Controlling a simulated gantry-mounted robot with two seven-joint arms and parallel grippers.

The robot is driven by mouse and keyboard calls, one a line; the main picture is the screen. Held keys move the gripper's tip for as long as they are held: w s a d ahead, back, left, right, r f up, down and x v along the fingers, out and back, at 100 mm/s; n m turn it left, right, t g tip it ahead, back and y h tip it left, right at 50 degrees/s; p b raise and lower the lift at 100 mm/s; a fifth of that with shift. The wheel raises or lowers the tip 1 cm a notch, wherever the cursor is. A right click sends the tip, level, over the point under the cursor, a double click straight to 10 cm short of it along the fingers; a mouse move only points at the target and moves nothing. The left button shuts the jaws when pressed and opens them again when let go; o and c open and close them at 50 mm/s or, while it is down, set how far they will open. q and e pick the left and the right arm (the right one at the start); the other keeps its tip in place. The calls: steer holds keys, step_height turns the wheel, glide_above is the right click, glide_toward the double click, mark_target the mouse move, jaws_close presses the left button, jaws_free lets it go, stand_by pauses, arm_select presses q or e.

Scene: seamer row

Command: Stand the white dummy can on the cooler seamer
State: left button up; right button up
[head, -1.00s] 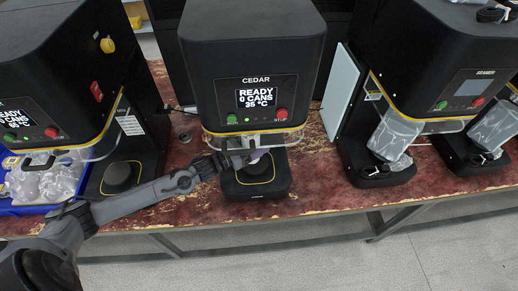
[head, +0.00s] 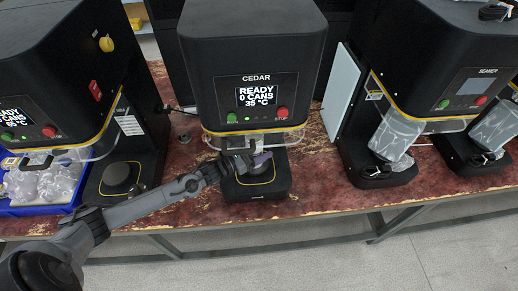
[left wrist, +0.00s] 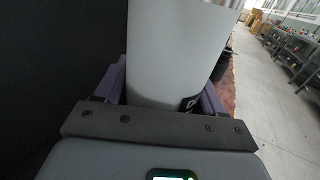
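The cooler seamer, labelled CEDAR (head: 252,40), stands in the middle of the head view. Its display reads READY, 0 CANS, 35 °C. Its round can seat (head: 257,178) sits on the black base below the clear guard. My left gripper (head: 262,159) reaches in from the left, just under the guard and over the seat. In the left wrist view the white dummy can (left wrist: 175,50), with a dark label mark low on its right, fills the space between the purple fingers (left wrist: 165,92). The can is not clearly visible in the head view. My right gripper is out of view.
The seamer at left (head: 50,60) shows a higher temperature, and a blue bin (head: 40,208) of clear bags is by it. A white panel (head: 341,90) and another seamer (head: 440,60) with bagged parts stand at right. The red worktop (head: 315,180) is clear between them.

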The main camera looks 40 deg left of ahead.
arm_select(q)
steer(key=o, duration=0.3)
steer(key=shift+o, duration=0.2)
steer(key=shift+r, duration=0.2)
steer(key=p+v, duration=0.1)
steer(key=v, duration=1.1)
steer(key=shift+p, duration=0.3)
